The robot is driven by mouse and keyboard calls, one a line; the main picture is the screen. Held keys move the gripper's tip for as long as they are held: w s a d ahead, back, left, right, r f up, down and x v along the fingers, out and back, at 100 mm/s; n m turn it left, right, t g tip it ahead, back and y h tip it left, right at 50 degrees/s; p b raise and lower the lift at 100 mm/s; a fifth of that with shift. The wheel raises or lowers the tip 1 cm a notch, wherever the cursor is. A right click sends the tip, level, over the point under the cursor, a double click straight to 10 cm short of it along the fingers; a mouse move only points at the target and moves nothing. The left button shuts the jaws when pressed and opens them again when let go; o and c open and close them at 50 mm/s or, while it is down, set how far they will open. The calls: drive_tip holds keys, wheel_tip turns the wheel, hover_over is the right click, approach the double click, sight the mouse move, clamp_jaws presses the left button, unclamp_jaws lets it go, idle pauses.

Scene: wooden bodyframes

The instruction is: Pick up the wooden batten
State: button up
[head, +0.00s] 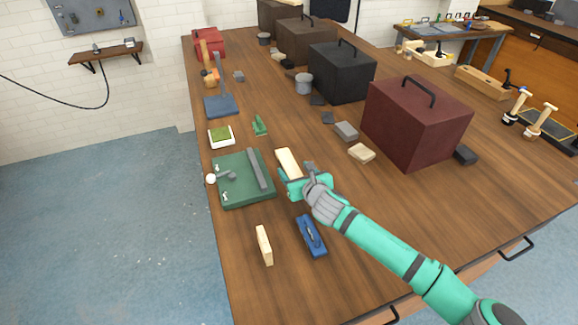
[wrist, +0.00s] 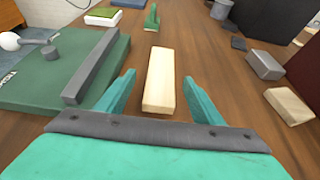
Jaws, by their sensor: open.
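A pale wooden batten (head: 288,160) lies on the brown workbench, just beyond my gripper (head: 296,178) in the head view. In the wrist view the batten (wrist: 160,78) points away from me, with its near end between the two green fingers. My gripper is open, with a finger on each side and a visible gap to the batten. Whether the fingers are level with it is hard to tell. A second pale wooden piece (head: 264,246) lies nearer the front edge, left of the blue tool (head: 311,236).
A green board with a grey bar (wrist: 92,66) lies close left of the batten. A small green tool (head: 259,125) is beyond it. A pale block (head: 361,153), a grey block (head: 346,131) and a dark red box (head: 414,120) stand to the right. Bare wood surrounds the batten.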

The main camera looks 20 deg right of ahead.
sight(288, 163)
drive_tip(key=shift+x, duration=2.4)
drive_tip(key=shift+w+d+r, duration=0.1)
drive_tip(key=c, duration=1.2)
drive_tip(key=shift+w, duration=0.1)
